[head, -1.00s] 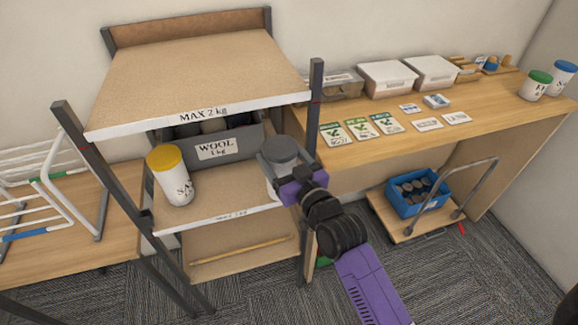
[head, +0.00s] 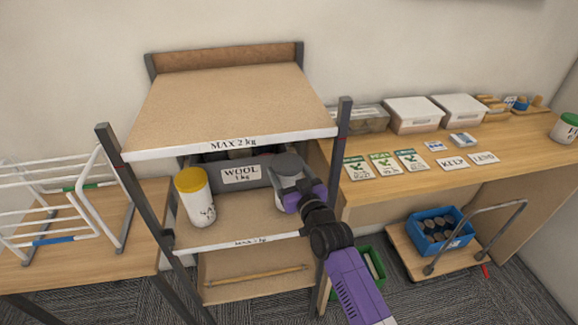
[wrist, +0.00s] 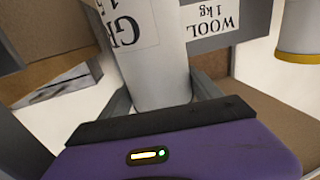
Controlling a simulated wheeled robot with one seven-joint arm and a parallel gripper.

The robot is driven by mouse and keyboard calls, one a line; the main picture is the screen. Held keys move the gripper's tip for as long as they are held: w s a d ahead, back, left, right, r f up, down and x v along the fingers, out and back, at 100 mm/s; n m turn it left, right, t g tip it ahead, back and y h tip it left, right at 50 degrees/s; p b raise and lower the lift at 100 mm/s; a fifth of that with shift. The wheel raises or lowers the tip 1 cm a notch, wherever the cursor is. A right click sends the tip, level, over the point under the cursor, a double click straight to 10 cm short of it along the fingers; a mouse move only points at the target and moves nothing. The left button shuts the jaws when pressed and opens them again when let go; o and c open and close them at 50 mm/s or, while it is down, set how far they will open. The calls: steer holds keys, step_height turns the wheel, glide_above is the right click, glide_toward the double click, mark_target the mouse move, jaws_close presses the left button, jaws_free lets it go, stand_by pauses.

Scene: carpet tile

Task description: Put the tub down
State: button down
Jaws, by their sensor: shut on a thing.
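The tub (head: 284,201) is white with a grey lid and stands about upright at the right end of the middle shelf (head: 235,232). My purple gripper (head: 288,196) is shut on its side, from the front right. In the wrist view the tub (wrist: 152,55) is between the two grey fingers (wrist: 160,97), with part of a printed label showing. The tub's base is hidden by my gripper, so I cannot tell whether it touches the shelf board.
A yellow-lidded white tub (head: 196,199) stands at the shelf's left end. A grey WOOL bin (head: 262,178) is behind. The upper board (head: 225,100) is overhead, with a dark post (head: 338,150) at right. Bare shelf lies between the tubs.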

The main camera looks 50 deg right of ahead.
stand_by(0.4)
steer(key=shift+f, duration=0.1)
steer(key=shift+c, duration=2)
jaws_free()
steer(key=shift+f, duration=0.3)
steer(key=shift+r, duration=0.25)
steer(key=s+a+f+n+y+b, duration=0.1)
steer(key=s+a+f+y, duration=0.1)
steer(key=s+a, duration=0.85)
steer(key=s+a+f+n+y+b, duration=0.15)
steer(key=s+a, duration=0.55)
steer(key=s, duration=0.7)
steer(key=s+a+r+n+g+y, duration=0.1)
steer(key=s+a+r, duration=0.1)
steer(key=s, duration=0.6)
steer(key=s+a+r+n+y, duration=0.1)
steer(key=s+a+r+y, duration=0.1)
steer(key=s+a, duration=0.3)
steer(key=s, duration=0.2)
steer(key=shift+s+a+g, duration=0.25)
steer(key=shift+s+g, duration=0.1)
steer(key=shift+g, duration=0.05)
